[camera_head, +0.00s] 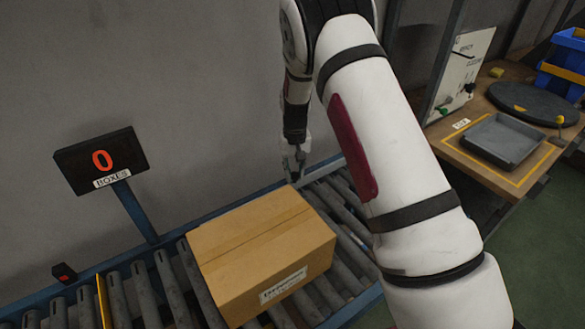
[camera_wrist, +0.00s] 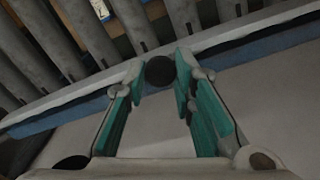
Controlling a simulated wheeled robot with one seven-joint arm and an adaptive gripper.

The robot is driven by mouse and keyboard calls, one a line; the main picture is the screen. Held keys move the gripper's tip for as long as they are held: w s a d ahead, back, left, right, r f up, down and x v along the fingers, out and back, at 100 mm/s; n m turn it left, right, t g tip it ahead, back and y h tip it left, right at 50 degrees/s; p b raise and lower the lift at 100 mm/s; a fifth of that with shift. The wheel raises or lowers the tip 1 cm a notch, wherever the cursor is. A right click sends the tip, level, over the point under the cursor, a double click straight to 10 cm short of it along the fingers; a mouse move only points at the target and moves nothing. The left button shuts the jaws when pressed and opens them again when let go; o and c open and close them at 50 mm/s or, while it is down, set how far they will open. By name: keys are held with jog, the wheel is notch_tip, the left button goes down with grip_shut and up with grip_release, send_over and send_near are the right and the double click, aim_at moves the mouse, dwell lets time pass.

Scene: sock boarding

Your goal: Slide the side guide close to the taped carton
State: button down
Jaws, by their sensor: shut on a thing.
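The brown taped carton (camera_head: 262,250) sits on the roller conveyor, with a white label on its front side. My gripper (camera_head: 295,172) is at the conveyor's far edge, just behind the carton's far corner. In the wrist view its teal-padded fingers (camera_wrist: 163,84) are closed around a dark round knob (camera_wrist: 160,71). The knob stands at a long pale rail (camera_wrist: 245,35), which looks like the side guide and runs along the blue conveyor edge beside the rollers. In the head view my gripper and arm hide most of the guide.
Grey rollers (camera_head: 143,290) run on both sides of the carton. A counter sign (camera_head: 101,160) reading 0 boxes stands on a post at left. A wooden bench (camera_head: 470,155) at right holds a grey tray (camera_head: 503,138) and blue bins (camera_head: 565,60). A wall stands behind the conveyor.

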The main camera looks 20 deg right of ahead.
jog(key=s+d+p, duration=0.2)
jog(key=s+p, duration=0.1)
jog(key=s, duration=0.4)
jog(key=c, duration=1.3)
grip_release()
jog(key=shift+w, duration=0.1)
jog(key=shift+r, duration=0.1)
notch_tip(320, 180, up, 12)
jog(key=shift+f, duration=0.1)
